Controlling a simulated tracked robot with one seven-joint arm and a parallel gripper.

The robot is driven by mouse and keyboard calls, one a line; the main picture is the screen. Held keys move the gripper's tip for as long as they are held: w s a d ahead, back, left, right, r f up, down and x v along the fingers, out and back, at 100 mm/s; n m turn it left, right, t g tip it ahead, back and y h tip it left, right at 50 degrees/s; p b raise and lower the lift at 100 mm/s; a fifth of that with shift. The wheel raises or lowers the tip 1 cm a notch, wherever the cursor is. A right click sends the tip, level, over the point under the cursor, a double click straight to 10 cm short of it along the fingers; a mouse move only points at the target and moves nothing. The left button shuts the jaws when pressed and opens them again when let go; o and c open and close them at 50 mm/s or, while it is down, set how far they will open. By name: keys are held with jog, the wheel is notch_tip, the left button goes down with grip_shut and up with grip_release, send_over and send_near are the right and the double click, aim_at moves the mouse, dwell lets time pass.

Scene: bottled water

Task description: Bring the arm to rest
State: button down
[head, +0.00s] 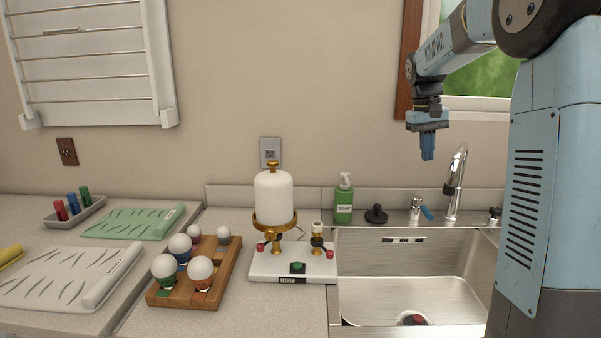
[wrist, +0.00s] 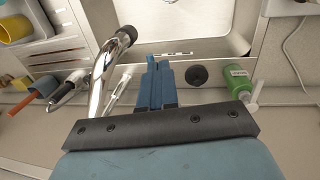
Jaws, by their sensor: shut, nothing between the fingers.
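My gripper (head: 428,154) hangs from my blue arm in the upper right of the head view, pointing down. It is shut, with its blue fingers together and nothing between them. It is in the air above the back edge of the sink (head: 390,290), left of the chrome faucet (head: 457,183). In the wrist view the gripper fingers (wrist: 158,85) are together at the centre, with the faucet (wrist: 105,75) on their left and the black stopper (wrist: 197,75) on their right.
A green soap bottle (head: 344,200) stands behind the sink. A white dispenser (head: 274,200) on a white base stands on the counter. A wooden tray (head: 227,275) holds several white-topped pieces. A green board (head: 125,224) and a white board (head: 60,280) lie at left. Air around the gripper looks clear.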

jog(key=s+a+r+t+y, duration=0.1)
jog(key=s+a+t, duration=0.15)
jog(key=s, duration=0.65)
jog(key=s+a+r+t, duration=0.1)
jog(key=s+a, duration=0.3)
jog(key=s, duration=0.5)
jog(key=s+a+f+t, duration=0.1)
jog(key=s+f, duration=0.2)
jog(key=s, duration=0.4)
jog(key=s+a+f+t, duration=0.1)
jog(key=s+a+f, duration=0.1)
jog(key=s, duration=0.4)
jog(key=shift+s+a+f+y, duration=0.15)
jog(key=shift+s+f+y, duration=0.25)
jog(key=shift+f, duration=0.3)
jog(key=shift+t, duration=0.25)
